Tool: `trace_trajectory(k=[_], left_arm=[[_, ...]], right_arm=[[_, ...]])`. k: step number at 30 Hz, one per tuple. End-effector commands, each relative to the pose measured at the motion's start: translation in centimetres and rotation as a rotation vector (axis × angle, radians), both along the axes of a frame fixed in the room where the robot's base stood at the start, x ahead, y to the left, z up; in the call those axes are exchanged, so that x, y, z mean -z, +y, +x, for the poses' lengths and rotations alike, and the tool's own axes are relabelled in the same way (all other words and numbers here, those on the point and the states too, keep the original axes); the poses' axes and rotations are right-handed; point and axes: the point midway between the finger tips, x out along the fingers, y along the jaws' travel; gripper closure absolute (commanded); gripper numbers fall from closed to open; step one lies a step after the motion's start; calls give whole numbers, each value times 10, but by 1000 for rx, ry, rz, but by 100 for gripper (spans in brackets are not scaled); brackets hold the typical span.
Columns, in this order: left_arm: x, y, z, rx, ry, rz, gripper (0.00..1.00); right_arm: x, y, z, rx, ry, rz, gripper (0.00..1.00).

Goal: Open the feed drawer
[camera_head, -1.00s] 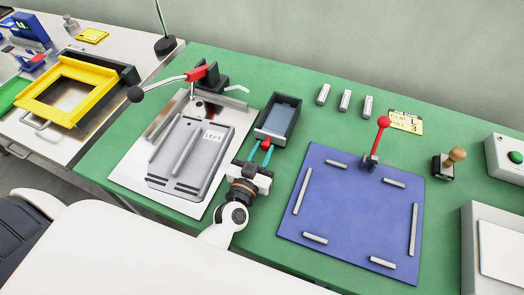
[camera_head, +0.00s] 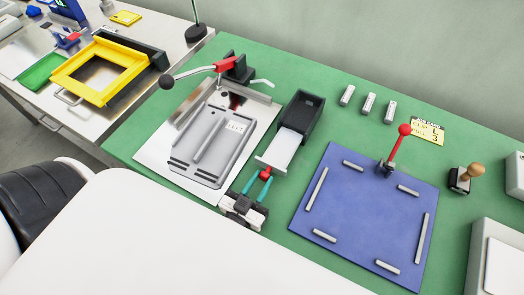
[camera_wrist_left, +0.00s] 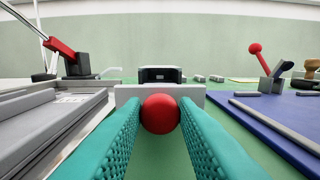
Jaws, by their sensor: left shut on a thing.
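The feed drawer (camera_head: 283,150) is a white tray sliding in a dark grey housing (camera_head: 304,108) on the green bench. It is pulled out toward me, with a pale front panel (camera_head: 273,164). A red ball knob (camera_head: 265,174) sits on that panel and also shows in the left wrist view (camera_wrist_left: 160,113). My left gripper (camera_head: 257,184) has its teal fingers shut on the red knob, one finger on each side. In the left wrist view the fingers (camera_wrist_left: 160,122) flank the knob, with the drawer front behind it. My right gripper is not in view.
A grey tray plate (camera_head: 212,145) with a red-handled clamp (camera_head: 226,64) lies left of the drawer. A blue board (camera_head: 362,215) with a red-knobbed lever (camera_head: 404,130) lies to the right. Several small grey blocks (camera_head: 369,103) stand behind. Green bench shows between.

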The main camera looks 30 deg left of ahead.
Motion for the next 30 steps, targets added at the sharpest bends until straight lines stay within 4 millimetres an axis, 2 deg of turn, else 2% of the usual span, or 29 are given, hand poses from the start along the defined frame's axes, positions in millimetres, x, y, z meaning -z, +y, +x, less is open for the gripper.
trace_trajectory(k=[1, 2, 6, 20, 23, 30], left_arm=[[1, 0, 0, 0, 2, -2, 100], [1, 0, 0, 0, 2, -2, 72], [1, 0, 0, 0, 1, -1, 52], [2, 0, -4, 0, 2, -1, 52], [3, 0, -16, 1, 4, -1, 52], [5, 0, -67, 1, 6, -1, 52]], right_arm=[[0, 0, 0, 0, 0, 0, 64], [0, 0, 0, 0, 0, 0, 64], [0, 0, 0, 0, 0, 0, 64], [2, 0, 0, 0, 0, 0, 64], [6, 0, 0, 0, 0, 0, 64], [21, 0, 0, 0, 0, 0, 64]])
